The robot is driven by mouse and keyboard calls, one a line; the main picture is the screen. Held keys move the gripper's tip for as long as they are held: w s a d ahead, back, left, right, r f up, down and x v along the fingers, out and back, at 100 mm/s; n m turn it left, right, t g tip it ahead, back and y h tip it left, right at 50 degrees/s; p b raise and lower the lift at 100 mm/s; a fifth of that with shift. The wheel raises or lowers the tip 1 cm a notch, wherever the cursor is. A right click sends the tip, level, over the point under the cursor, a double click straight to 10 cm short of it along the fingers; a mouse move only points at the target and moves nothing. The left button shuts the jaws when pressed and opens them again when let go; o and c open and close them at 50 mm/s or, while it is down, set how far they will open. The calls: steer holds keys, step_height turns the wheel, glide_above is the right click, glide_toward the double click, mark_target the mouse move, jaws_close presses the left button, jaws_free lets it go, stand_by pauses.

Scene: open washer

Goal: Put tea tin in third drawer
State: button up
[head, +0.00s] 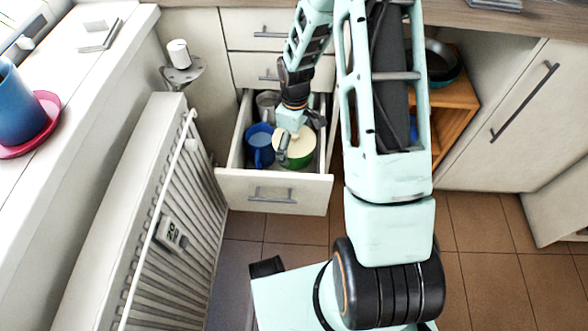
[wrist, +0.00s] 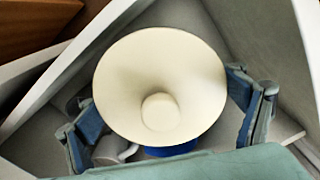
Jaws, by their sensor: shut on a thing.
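The tea tin (head: 298,152) has a cream lid and a green body. It is inside the open third drawer (head: 240,186), to the right of a blue mug. In the wrist view the round cream lid of the tea tin (wrist: 160,75), with its knob, fills the middle. My gripper (head: 296,138) reaches down into the drawer from above and is shut on the tin. In the wrist view one finger of my gripper (wrist: 166,112) is on each side of the lid. The tin's underside is hidden, so I cannot tell whether it touches the drawer floor.
The blue mug (head: 259,146) and a grey mug (head: 266,104) are also in the drawer. Two shut drawers (head: 238,30) are above it. A radiator (head: 165,190) stands at the left, and an open wooden compartment (head: 455,95) with a dark pan is at the right.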

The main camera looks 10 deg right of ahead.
step_height(320, 180, down, 11)
steer(key=b, duration=0.3)
steer(key=shift+f, duration=0.2)
steer(key=o, duration=1.4)
step_height(320, 180, up, 12)
steer(key=p, duration=0.4)
steer(key=shift+r, duration=0.2)
